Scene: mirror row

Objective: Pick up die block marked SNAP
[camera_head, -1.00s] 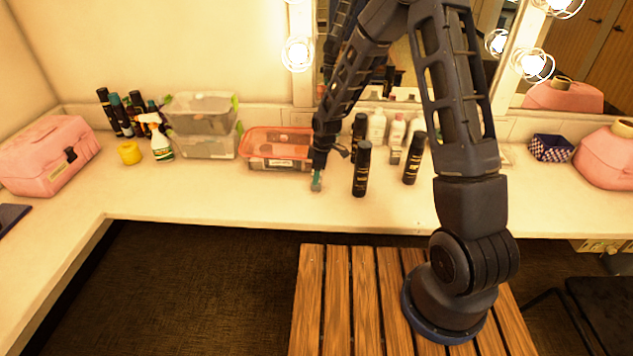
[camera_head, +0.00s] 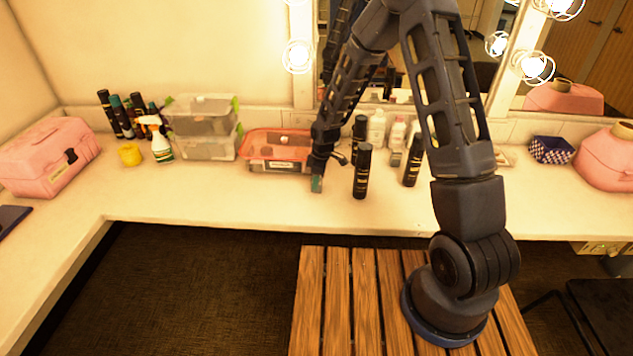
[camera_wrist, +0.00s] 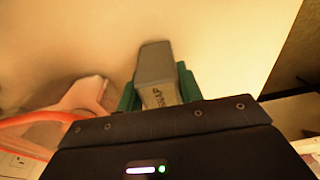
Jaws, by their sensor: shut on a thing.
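The die block marked SNAP (camera_wrist: 156,66) is a grey block with lettering on its side, seen in the wrist view between the green fingers of my gripper (camera_wrist: 157,88). The fingers press on it from both sides. In the head view my gripper (camera_head: 317,183) points down at the counter (camera_head: 240,200), just right of the red-rimmed container (camera_head: 277,150). The block is hardly visible there, mostly hidden by the fingers. I cannot tell whether it touches the counter.
A black can (camera_head: 362,172) stands close to the right of my gripper, with another can (camera_head: 412,160) beyond it. Clear bins (camera_head: 205,125), a spray bottle (camera_head: 158,140) and a pink case (camera_head: 48,157) stand left. The counter front is clear.

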